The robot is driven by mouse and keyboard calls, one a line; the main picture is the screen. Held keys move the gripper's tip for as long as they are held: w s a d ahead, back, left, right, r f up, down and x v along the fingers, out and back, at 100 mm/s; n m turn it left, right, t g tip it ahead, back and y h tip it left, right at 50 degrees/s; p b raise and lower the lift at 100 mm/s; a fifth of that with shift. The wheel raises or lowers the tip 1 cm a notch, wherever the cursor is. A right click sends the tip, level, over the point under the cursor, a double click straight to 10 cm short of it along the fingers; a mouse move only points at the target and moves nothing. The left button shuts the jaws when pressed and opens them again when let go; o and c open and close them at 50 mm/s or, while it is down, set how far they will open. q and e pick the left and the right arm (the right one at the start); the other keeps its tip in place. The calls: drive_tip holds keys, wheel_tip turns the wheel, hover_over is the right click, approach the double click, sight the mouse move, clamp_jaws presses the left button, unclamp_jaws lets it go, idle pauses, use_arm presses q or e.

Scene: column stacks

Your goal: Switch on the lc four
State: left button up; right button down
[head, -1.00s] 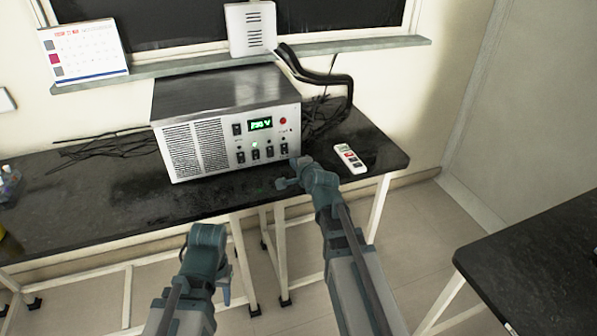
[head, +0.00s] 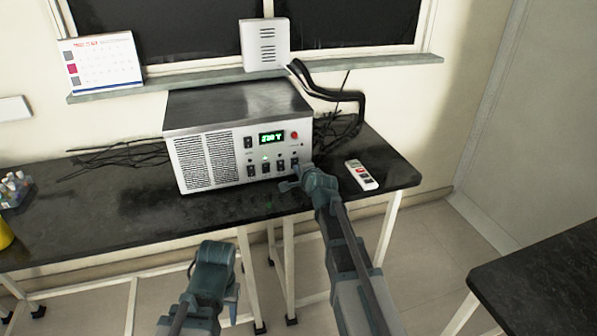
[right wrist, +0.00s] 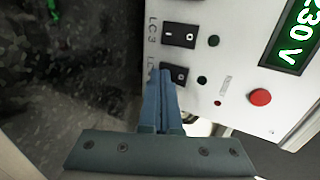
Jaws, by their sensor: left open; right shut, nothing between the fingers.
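The grey power unit (head: 215,160) stands on the black bench with a row of black rocker switches on its front. In the right wrist view, the LC3 switch (right wrist: 180,36) shows, and the LC four switch (right wrist: 179,74) is below it, its label mostly hidden by my fingers. The small lamp beside the LC four switch (right wrist: 201,80) is dark. My right gripper (right wrist: 160,80) is shut and empty, its tips at the edge of that switch; I cannot tell if they touch. It also shows in the head view (head: 288,186). My left gripper (head: 233,306) is open, low in front of the bench.
A lit green display (head: 271,137) and a red button (right wrist: 260,97) are on the unit's front. A white remote-like device (head: 361,174) lies to its right. Black cables (head: 340,95) run behind. Small bottles (head: 15,187) stand at the far left.

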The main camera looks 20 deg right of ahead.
drive_tip(key=shift+w, duration=0.1)
drive_tip(key=shift+r+p, duration=0.85)
drive_tip(key=shift+p, duration=0.1)
drive_tip(key=shift+w, duration=0.1)
drive_tip(key=s, duration=0.4)
drive_tip(key=shift+s+r+p, duration=0.25)
drive_tip(key=shift+s+p, duration=0.05)
drive_tip(key=shift+s, duration=0.1)
drive_tip(key=p+v, duration=0.4)
drive_tip(key=v, duration=0.5)
drive_tip(key=shift+s, duration=0.2)
